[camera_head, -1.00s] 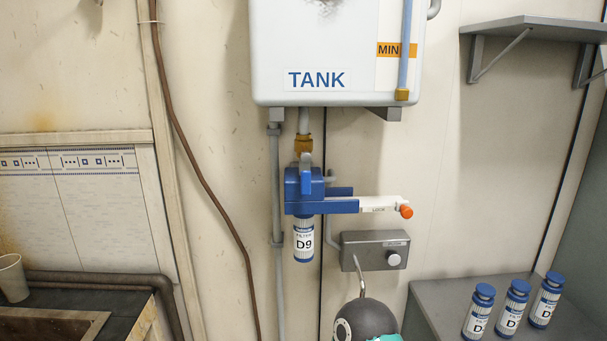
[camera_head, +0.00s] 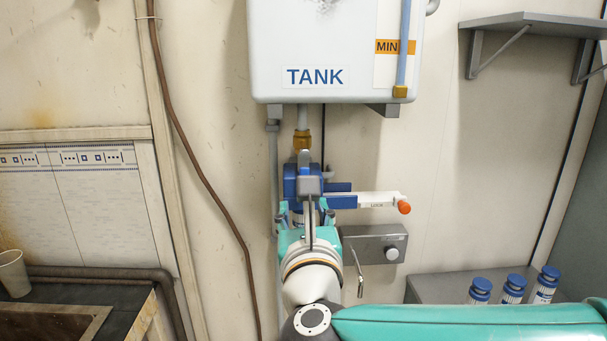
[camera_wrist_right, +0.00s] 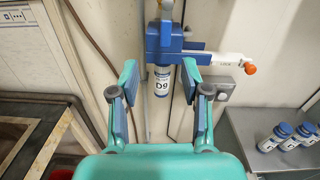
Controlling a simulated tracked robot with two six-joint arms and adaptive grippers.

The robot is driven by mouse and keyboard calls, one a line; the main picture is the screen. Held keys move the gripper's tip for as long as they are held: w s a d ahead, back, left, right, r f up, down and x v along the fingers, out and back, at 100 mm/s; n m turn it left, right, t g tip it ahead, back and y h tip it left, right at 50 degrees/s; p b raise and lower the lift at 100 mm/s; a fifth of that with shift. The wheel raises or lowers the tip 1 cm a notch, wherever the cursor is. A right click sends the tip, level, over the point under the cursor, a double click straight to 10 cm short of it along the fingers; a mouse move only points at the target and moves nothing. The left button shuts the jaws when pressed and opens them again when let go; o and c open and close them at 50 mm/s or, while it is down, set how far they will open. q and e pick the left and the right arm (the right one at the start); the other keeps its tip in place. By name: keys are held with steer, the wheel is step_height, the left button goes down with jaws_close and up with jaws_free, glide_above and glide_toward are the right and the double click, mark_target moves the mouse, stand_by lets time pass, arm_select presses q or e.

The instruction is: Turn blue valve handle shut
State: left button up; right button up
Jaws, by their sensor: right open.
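In the wrist view the filter head (camera_wrist_right: 156,38) is near the top edge. My right gripper (camera_head: 306,210) is just below and in front of the head, pointing up at the wall. In the wrist view my right gripper (camera_wrist_right: 160,76) is open and empty, with the white D9 filter (camera_wrist_right: 161,83) seen between its fingers. My left gripper is not in view.
A white LOCK lever (camera_head: 375,199) with an orange knob (camera_head: 404,207) sticks out right of the head. A grey box (camera_head: 372,245) is below it. The tank (camera_head: 330,55) hangs above. Several spare filters stand on a grey bench (camera_head: 440,287) at right.

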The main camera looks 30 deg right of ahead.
mark_target(304, 172)
steer(key=shift+m, duration=0.5)
steer(key=p+x, duration=0.1)
steer(key=x, duration=0.4)
steer(key=p+x, duration=0.2)
steer(key=x, duration=0.4)
steer(key=p+x, duration=0.1)
steer(key=x, duration=0.4)
steer(key=shift+d+r+p, duration=0.35)
steer(key=shift+d, duration=0.2)
